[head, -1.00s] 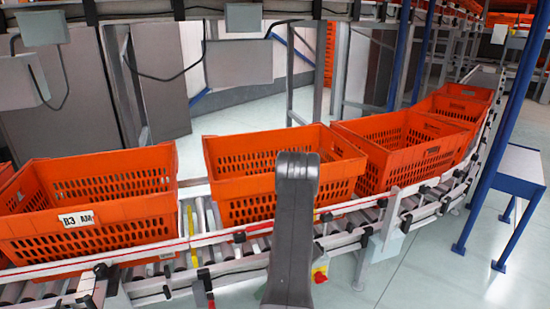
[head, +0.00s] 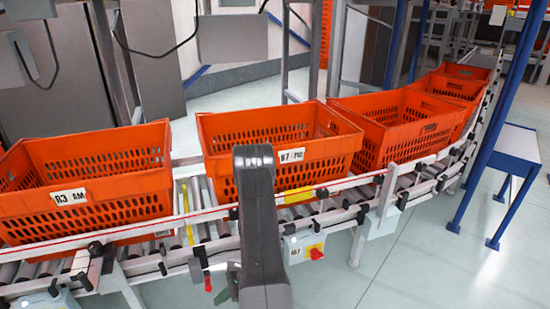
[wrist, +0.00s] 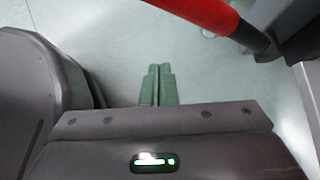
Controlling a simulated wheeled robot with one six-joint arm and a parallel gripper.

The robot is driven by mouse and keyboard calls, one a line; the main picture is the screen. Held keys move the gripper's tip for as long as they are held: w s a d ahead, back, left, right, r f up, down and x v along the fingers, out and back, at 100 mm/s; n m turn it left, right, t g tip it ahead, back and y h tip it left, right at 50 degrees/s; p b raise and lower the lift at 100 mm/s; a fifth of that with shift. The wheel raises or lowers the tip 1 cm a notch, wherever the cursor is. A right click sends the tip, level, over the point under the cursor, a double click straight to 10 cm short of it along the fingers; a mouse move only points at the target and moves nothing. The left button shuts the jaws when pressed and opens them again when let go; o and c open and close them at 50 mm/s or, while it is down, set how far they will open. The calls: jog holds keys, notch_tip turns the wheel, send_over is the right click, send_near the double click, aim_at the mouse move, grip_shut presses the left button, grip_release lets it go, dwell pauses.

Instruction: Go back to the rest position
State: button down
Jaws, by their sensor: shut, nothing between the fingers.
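My gripper (wrist: 158,72) shows in the wrist view as two greenish fingers side by side, shut and empty above the pale floor. An orange tote (head: 90,190) with a white label sits on the conveyor at the left. Another orange tote (head: 215,145) sits behind my arm, which hides part of its front.
More orange totes (head: 398,125) follow along the curving roller conveyor (head: 195,235). A red bar (wrist: 205,14) crosses the upper right of the wrist view. A blue-legged stand (head: 510,150) is at the right. Bare floor (head: 400,270) lies at the lower right.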

jog(key=shift+a+f+n+t+y+b, duration=0.15)
jog(key=shift+f+n+t+b, duration=0.15)
jog(key=shift+f, duration=0.5)
jog(key=shift+a+f+n+t+y+b, duration=0.15)
jog(key=shift+f+n+t+b, duration=0.2)
jog(key=shift+f, duration=0.45)
jog(key=shift+d, duration=0.1)
jog(key=shift+r, duration=0.15)
